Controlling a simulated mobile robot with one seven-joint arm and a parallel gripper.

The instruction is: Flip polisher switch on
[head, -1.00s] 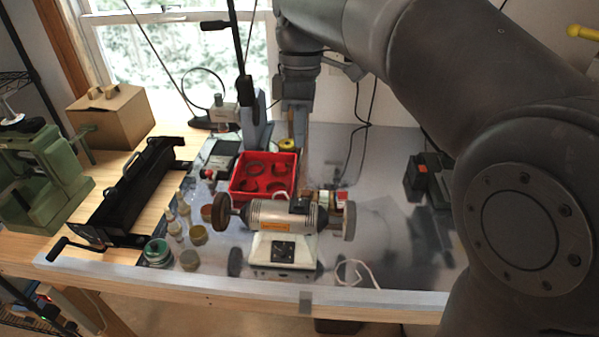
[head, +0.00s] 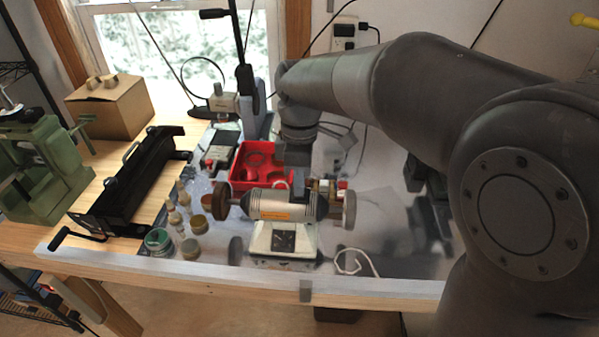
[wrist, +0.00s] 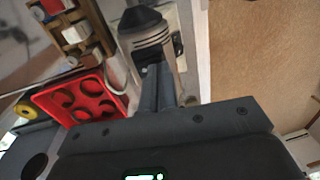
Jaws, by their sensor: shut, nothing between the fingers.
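A red tray (head: 238,172) stands behind the polisher, and small jars (head: 190,248) stand to its left. A black metal tool (head: 125,190) lies further left. The bench's front edge (head: 200,274) is close before the polisher.

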